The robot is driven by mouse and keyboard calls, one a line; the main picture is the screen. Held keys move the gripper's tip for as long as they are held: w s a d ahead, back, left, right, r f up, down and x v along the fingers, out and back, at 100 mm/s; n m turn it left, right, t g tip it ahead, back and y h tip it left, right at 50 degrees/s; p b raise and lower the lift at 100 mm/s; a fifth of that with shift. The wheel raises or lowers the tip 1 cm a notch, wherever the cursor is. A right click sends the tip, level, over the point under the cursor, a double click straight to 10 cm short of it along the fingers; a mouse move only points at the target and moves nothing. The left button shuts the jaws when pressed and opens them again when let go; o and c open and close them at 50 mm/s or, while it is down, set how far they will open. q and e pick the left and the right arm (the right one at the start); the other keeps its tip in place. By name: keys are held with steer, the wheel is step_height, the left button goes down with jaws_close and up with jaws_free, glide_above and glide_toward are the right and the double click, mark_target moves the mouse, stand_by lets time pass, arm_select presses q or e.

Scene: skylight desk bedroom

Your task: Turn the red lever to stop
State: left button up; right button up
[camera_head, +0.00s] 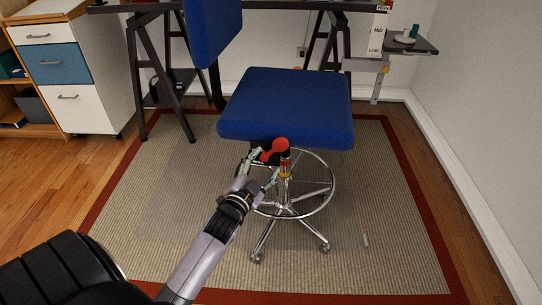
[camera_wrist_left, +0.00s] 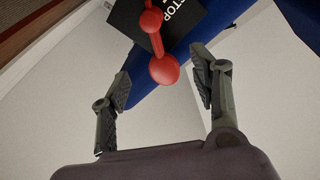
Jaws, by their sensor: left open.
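The red lever (camera_head: 274,150) stands in front of the blue chair seat, with a round ball at each end. In the left wrist view the red lever (camera_wrist_left: 156,40) crosses a black plate (camera_wrist_left: 183,17) with white lettering that reads "STOP". My left gripper (camera_head: 262,168) is open just below and left of the lever. In the left wrist view its fingers (camera_wrist_left: 160,68) stand on either side of the lever's nearer ball, with visible gaps. Whether the ball lies between the fingertips in depth is unclear. My right gripper is out of view.
The blue chair (camera_head: 288,105) stands on a beige rug (camera_head: 385,215) with a red border. A black-legged desk (camera_head: 145,75) and a white drawer cabinet (camera_head: 88,105) are behind.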

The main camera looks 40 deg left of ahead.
mark_target(273, 151)
arm_select(q)
steer(key=shift+w+a+b, duration=0.1)
steer(key=shift+w+a, duration=0.05)
steer(key=shift+w, duration=0.75)
steer(key=shift+w+a+b, duration=0.1)
steer(key=shift+w+a, duration=0.1)
steer(key=shift+w, duration=0.7)
steer(key=shift+w+a+b, duration=0.1)
steer(key=shift+w+a, duration=0.05)
steer(key=shift+w, duration=0.75)
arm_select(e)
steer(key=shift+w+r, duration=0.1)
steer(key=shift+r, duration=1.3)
arm_select(q)
steer(key=shift+c, duration=0.2)
jaws_close()
